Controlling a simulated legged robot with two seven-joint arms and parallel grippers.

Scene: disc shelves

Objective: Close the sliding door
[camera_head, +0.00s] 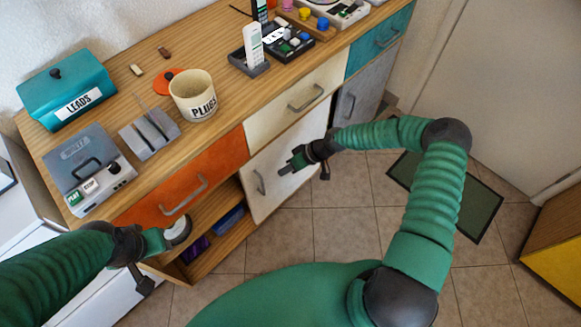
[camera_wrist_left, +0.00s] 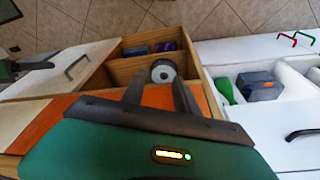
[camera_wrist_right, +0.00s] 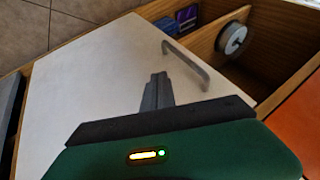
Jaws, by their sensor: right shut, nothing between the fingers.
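The white sliding door (camera_head: 290,165) covers the right part of the lower cabinet opening. Its grey handle (camera_head: 259,182) is near its left edge. My right gripper (camera_head: 286,168) is shut and empty in front of the door, just right of the handle. In the right wrist view its closed fingers (camera_wrist_right: 157,88) overlap the door panel (camera_wrist_right: 95,75), beside the handle (camera_wrist_right: 187,62). I cannot tell whether they touch it. My left gripper (camera_wrist_left: 158,92) is open, its fingers spread toward a white disc (camera_wrist_left: 163,71) by the open compartment. The disc appears outside the fingers.
The open compartment holds blue and purple items (camera_head: 228,220). An orange drawer (camera_head: 190,180) and a cream drawer (camera_head: 290,105) sit above. The wooden top (camera_head: 215,120) carries a cup, boxes and devices. Tiled floor (camera_head: 340,225) in front is clear, apart from a dark mat (camera_head: 450,195).

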